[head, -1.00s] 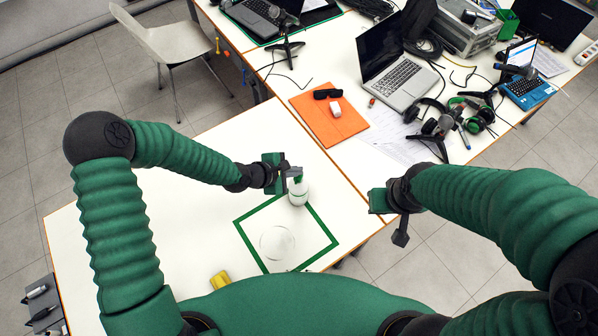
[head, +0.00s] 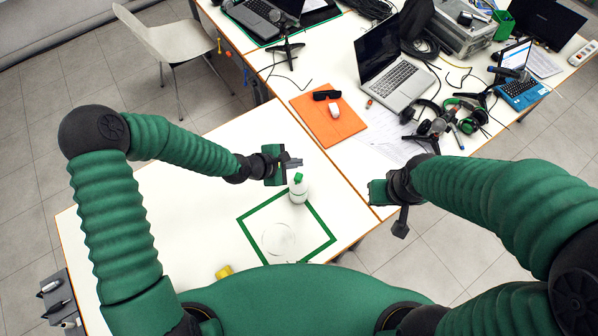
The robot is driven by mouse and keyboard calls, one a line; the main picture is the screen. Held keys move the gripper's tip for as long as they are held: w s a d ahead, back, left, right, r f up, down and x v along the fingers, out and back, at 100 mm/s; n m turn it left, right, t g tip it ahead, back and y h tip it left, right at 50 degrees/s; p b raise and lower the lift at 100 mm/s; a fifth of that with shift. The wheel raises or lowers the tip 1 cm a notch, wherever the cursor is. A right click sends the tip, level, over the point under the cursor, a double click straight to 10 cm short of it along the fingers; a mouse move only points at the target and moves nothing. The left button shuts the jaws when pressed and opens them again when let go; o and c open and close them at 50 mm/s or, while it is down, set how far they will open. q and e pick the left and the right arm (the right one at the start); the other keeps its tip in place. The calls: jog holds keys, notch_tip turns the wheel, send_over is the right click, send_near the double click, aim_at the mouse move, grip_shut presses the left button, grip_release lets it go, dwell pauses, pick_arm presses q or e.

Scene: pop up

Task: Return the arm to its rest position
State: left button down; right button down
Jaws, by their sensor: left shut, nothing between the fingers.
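My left gripper (head: 291,164) is shut and empty above the white table, just behind and left of a white bottle with a green top (head: 298,188). The bottle stands upright at the far corner of a green square outline (head: 319,222); its top now shows clear of the fingers. My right gripper (head: 378,193) is at the table's right edge, with its fingers facing left; I cannot tell whether it is open or shut.
A clear round dish (head: 278,239) lies inside the green outline. A yellow object (head: 224,272) lies near my body. Behind, a second table holds an orange folder (head: 328,120), a laptop (head: 396,75) and headphones (head: 470,115). The white table's left part (head: 190,215) is clear.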

pick_arm(q)
jog(key=shift+f, duration=0.1)
dwell(0.5)
jog(key=s+a+m+g+y+b, duration=0.1)
jog(key=s+a+m+y+b, duration=0.3)
jog(key=a, duration=0.3)
jog(key=s+a+m+g+y+b, duration=0.1)
jog(key=s+a+m+y+b, duration=0.1)
jog(key=s+a+m, duration=0.3)
jog(key=s+a+r+m+g+y+b, duration=0.1)
jog(key=s+a+r+m+b, duration=0.1)
jog(key=s+a+r+m, duration=0.2)
jog(key=s+a+m, duration=0.3)
jog(key=s, duration=0.1)
jog(key=shift+r+m, duration=0.15)
jog(key=shift+m, duration=0.25)
jog(key=shift+s+d+r, duration=0.1)
jog(key=shift+s, duration=0.05)
